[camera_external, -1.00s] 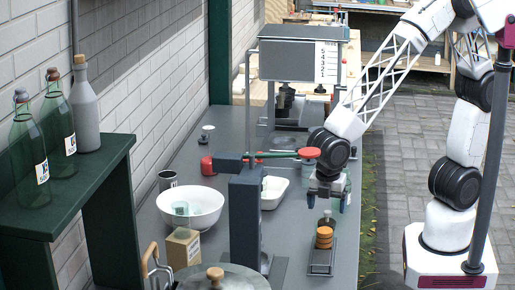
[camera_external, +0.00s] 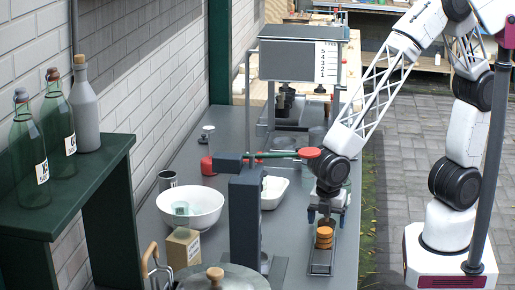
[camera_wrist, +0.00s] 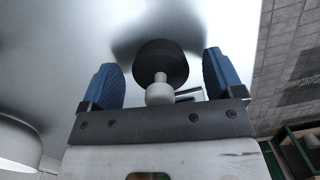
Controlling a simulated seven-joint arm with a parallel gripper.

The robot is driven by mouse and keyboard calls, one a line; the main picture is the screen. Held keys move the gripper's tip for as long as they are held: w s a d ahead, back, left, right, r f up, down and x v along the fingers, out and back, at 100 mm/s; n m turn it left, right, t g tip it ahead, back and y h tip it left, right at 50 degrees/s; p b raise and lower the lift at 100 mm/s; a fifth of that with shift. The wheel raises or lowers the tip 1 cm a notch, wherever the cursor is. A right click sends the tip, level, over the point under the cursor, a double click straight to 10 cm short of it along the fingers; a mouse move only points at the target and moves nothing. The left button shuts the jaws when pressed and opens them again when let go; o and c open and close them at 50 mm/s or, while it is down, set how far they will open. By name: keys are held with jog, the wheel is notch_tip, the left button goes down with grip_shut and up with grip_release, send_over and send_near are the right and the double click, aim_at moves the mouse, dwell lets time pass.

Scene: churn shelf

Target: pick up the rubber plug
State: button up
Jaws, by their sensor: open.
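A dark round piece with a pale knob, which looks like the rubber plug (camera_wrist: 163,66), lies between the two blue fingers of my gripper (camera_wrist: 160,80) in the wrist view. There are gaps on both sides of it, and the fingers do not touch it. In the external view my gripper (camera_external: 325,217) is open, low over the stack of orange discs (camera_external: 324,238). The dark piece on top of the stack is mostly hidden there by the gripper. The stack stands on a narrow grey tray (camera_external: 321,268) near the counter's right edge.
A dark upright post (camera_external: 245,220) stands left of my gripper, with a red-ended green lever (camera_external: 309,153) close to my wrist.

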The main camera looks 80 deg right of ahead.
jog(key=c, duration=1)
jog(key=shift+r, duration=0.7)
jog(key=shift+s+d+r, duration=0.1)
jog(key=shift+s+r, duration=0.1)
jog(key=shift+r, duration=0.4)
jog(key=shift+s+d+r, duration=0.1)
jog(key=shift+s+r, duration=0.05)
jog(key=shift+r, duration=0.4)
jog(key=s+d+r, duration=0.1)
jog(key=s+d, duration=0.7)
jog(key=s, duration=0.5)
jog(key=shift+r, duration=0.15)
